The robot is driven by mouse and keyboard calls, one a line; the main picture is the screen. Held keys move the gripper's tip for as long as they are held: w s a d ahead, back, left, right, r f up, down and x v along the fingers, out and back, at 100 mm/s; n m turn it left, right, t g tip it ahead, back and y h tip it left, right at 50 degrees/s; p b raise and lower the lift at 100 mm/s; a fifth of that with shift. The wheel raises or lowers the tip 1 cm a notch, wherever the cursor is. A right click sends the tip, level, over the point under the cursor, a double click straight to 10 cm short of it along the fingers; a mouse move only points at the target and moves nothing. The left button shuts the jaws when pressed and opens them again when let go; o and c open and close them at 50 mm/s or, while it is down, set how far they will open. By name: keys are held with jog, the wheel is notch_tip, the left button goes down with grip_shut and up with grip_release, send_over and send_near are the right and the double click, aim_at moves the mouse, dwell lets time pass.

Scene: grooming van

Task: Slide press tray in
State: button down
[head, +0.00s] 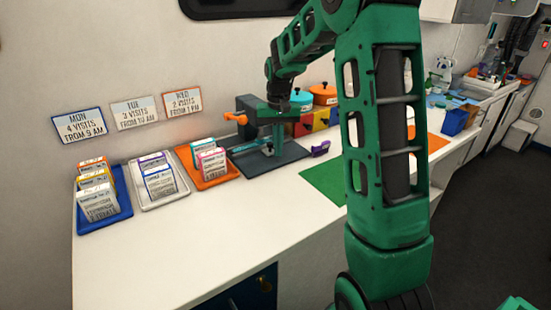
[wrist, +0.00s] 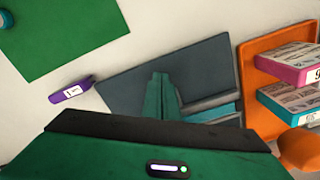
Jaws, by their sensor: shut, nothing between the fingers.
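The press (head: 248,108) stands against the wall behind the counter, dark grey with an orange handle (head: 236,118). A flat dark grey plate (head: 285,156), seemingly the press tray, lies on the counter and extends right of a teal strip (head: 243,147). In the wrist view the plate (wrist: 195,65) lies beneath my fingers, with the teal strip (wrist: 215,113) to their right. My gripper (head: 270,149) points down over the plate, its fingers (wrist: 160,82) together and empty. I cannot tell whether the fingertips touch the plate. My gripper hides part of the press.
An orange tray (head: 222,180) of cards stands close left of the press, with white (head: 148,203) and blue (head: 122,214) trays farther left. A purple clip-like object (head: 321,148) and green mat (head: 322,181) lie to the right. The front counter is clear.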

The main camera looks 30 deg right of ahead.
notch_tip(320, 180, up, 7)
dwell(0.8)
dwell(0.4)
jog(key=s+a+f, duration=0.1)
jog(key=s+f, duration=0.1)
jog(key=s, duration=1.6)
jog(key=s+a+f, duration=0.1)
jog(key=s+f, duration=0.1)
jog(key=s, duration=1.6)
jog(key=shift+s+a+m, duration=0.2)
jog(key=shift+s+m, duration=0.1)
jog(key=shift+m, duration=0.1)
